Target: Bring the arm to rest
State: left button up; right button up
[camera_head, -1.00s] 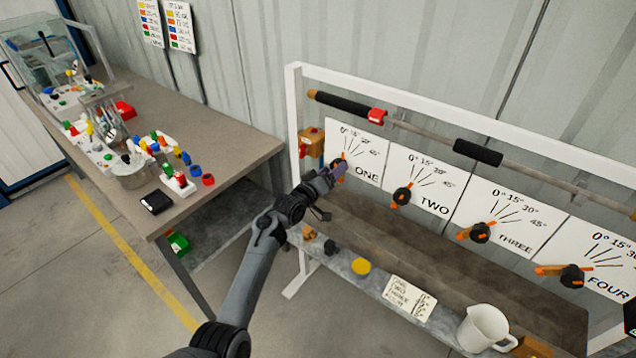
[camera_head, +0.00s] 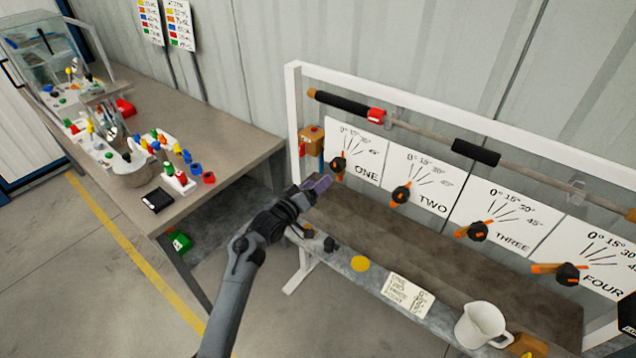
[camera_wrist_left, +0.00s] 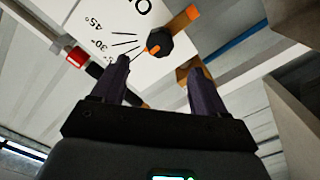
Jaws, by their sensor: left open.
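My left gripper (camera_head: 318,187) is open and empty in the head view, in front of and just below the dial plate marked ONE (camera_head: 355,152). It stands apart from that plate's black knob with orange lever (camera_head: 338,165). In the left wrist view the two purple-grey fingers of my left gripper (camera_wrist_left: 158,88) are spread with nothing between them. The black and orange knob (camera_wrist_left: 160,43) of plate ONE shows beyond the fingertips. My left arm (camera_head: 235,290) reaches up from the bottom of the head view. My right gripper is not in view.
A white frame (camera_head: 293,120) carries several dial plates with knobs and a rail above. Its lower shelf holds a yellow disc (camera_head: 360,264), a written card (camera_head: 407,294) and a white jug (camera_head: 482,325). A workbench (camera_head: 230,142) with coloured parts stands at left.

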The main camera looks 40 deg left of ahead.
pick_arm(q)
jog(key=s+d+f+g, duration=0.2)
jog(key=s+f, duration=0.4)
jog(key=f, duration=0.5)
jog(key=s+d+f+m+g, duration=0.25)
jog(key=s+d, duration=0.25)
jog(key=s, duration=0.4)
jog(key=s+d+f+m+g, duration=0.25)
jog(key=s+d, duration=0.25)
jog(key=s, duration=0.3)
jog(key=s+d+f+m+g, duration=0.2)
jog(key=s+d+g, duration=0.15)
jog(key=s, duration=0.55)
jog(key=s+d+r+m+g, duration=0.2)
jog(key=s+r+m+g, duration=0.15)
jog(key=s+r, duration=0.4)
notch_tip(320, 180, up, 27)
jog(key=s+p, duration=0.1)
jog(key=p, duration=2.8)
jog(key=shift+s+a+r+n+p, duration=0.15)
jog(key=shift+n+p, duration=0.15)
jog(key=shift+n, duration=0.15)
